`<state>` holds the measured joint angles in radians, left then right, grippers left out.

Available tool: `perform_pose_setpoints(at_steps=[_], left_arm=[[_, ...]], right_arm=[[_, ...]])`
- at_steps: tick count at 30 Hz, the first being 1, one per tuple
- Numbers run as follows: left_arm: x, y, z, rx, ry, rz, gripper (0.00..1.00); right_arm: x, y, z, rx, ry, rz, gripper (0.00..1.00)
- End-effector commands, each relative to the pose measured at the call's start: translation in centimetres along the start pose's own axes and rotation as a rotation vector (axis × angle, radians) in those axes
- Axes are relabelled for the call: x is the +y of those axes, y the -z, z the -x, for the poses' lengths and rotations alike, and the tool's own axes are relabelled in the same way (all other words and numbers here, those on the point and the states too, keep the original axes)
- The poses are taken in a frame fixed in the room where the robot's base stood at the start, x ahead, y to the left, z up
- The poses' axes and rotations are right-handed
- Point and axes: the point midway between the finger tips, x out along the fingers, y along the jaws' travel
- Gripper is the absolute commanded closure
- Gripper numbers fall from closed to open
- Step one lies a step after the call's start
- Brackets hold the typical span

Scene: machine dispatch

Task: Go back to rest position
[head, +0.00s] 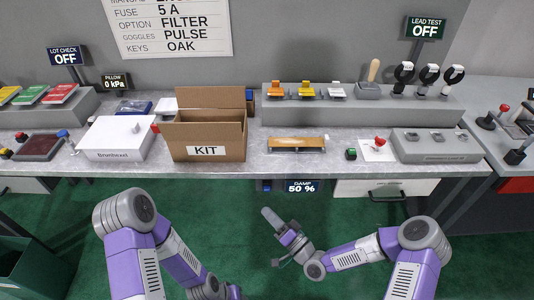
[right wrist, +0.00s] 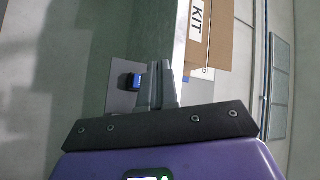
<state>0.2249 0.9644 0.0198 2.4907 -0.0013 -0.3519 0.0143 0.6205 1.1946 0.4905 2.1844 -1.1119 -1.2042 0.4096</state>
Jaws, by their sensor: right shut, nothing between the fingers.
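My right gripper (head: 270,217) is in front of the bench, below the level of its top, over the green floor. Its fingers are shut with nothing between them; they also show in the right wrist view (right wrist: 160,85). It touches nothing that I can see. My left arm folds down at the lower left of the head view, and its gripper is out of the picture.
The grey bench (head: 345,160) runs across the view. An open KIT box (head: 206,135), a white case (head: 117,138) and an orange-brown tray (head: 297,144) stand on it. A drawer (head: 385,188) with a dark handle is under it. A green bin (head: 22,265) stands at the lower left.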

Motion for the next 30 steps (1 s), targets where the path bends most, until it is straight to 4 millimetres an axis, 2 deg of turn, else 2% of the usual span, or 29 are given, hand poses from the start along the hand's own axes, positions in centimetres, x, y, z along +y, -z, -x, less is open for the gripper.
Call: perform_pose_setpoints(at_steps=[6, 8, 11, 14, 16, 19, 22, 24, 26, 30], left_arm=[[0.1, 0.0, 0.1, 0.0, 0.0, 0.0, 0.57], [0.1, 0.0, 0.3, 0.0, 0.0, 0.0, 0.57], [0.3, 0.0, 0.8, 0.0, 0.0, 0.0, 0.57], [0.5, -0.1, 1.4, 0.0, 0.0, 0.0, 0.57], [0.7, -0.1, 1.8, 0.0, 0.0, 0.0, 0.57], [0.9, -0.1, 2.4, 0.0, 0.0, 0.0, 0.57], [1.0, -0.1, 2.7, 0.0, 0.0, 0.0, 0.57], [1.1, -0.1, 2.9, 0.0, 0.0, 0.0, 0.57], [1.1, -0.1, 3.0, 0.0, 0.0, 0.0, 0.57], [1.1, -0.1, 3.0, 0.0, 0.0, 0.0, 0.57]], right_arm=[[0.4, -0.6, 0.1, -0.025, -0.031, 0.002, 1.0], [1.1, -1.5, 0.4, -0.068, -0.089, 0.004, 1.0], [3.4, -4.3, 1.9, -0.202, -0.261, 0.008, 1.0], [5.9, -7.7, 5.7, -0.389, -0.493, 0.006, 1.0], [7.2, -9.7, 9.3, -0.522, -0.657, -0.006, 1.0], [7.8, -11.6, 14.7, -0.69, -0.864, -0.042, 1.0], [7.2, -12.6, 19.3, -0.813, -1.023, -0.094, 1.0], [6.7, -12.9, 21.6, -0.87, -1.102, -0.13, 1.0], [6.2, -13.1, 23.0, -0.903, -1.149, -0.158, 1.0], [5.7, -13.3, 24.4, -0.935, -1.197, -0.189, 1.0]])
